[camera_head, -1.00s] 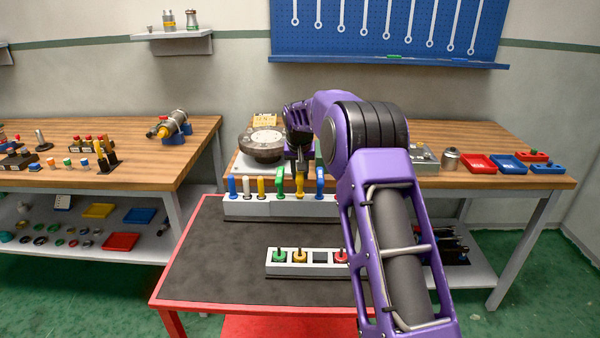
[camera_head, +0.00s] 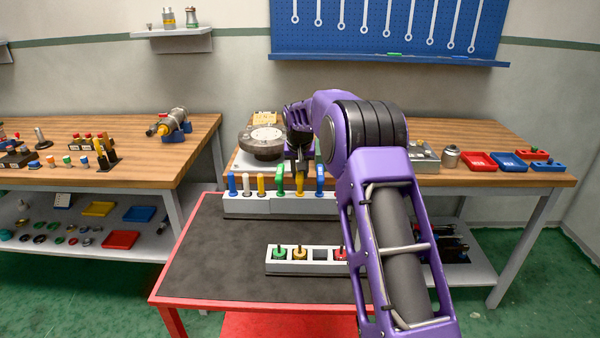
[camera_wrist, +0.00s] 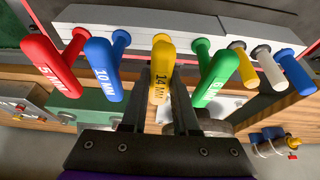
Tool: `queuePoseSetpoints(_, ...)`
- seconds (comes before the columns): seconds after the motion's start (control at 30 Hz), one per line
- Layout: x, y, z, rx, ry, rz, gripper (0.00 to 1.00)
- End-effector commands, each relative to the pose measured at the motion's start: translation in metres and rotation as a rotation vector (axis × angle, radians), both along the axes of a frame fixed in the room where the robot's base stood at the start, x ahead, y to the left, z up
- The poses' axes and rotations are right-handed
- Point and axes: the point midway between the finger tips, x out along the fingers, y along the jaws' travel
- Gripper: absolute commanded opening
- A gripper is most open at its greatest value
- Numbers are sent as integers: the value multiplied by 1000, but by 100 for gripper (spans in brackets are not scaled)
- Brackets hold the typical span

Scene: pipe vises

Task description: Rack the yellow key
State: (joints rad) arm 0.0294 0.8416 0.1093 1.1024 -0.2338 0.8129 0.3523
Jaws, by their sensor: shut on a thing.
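The yellow key (camera_wrist: 162,70), marked 14 MM, is a T-shaped key between the fingers of my gripper (camera_wrist: 163,90) in the wrist view. My gripper is shut on its handle. In the head view my gripper (camera_head: 299,171) is above the white rack (camera_head: 245,209) at the back of the cart, with the yellow key (camera_head: 299,187) under it. The key stands about upright in line with its neighbours. Whether it is fully seated is hidden. A green key (camera_wrist: 217,78) and a blue key (camera_wrist: 102,70) stand on either side of it.
A red key (camera_wrist: 50,66) stands beyond the blue one. Small blue, white and yellow pegs (camera_head: 261,185) fill the rack's left end. A second white holder (camera_head: 310,268) with coloured knobs sits in front. The cart's dark top (camera_head: 210,260) is clear at left.

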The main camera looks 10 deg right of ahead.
Motion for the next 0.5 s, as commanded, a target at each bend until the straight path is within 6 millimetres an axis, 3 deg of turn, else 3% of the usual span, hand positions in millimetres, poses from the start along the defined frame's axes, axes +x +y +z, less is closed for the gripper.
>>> queuePoseSetpoints(0.33,-1,0,-5,0,6,1,0)
queuePoseSetpoints(0.37,-1,0,-5,0,6,1,32)
queuePoseSetpoints(0.5,-1,0,-4,0,5,1,57)
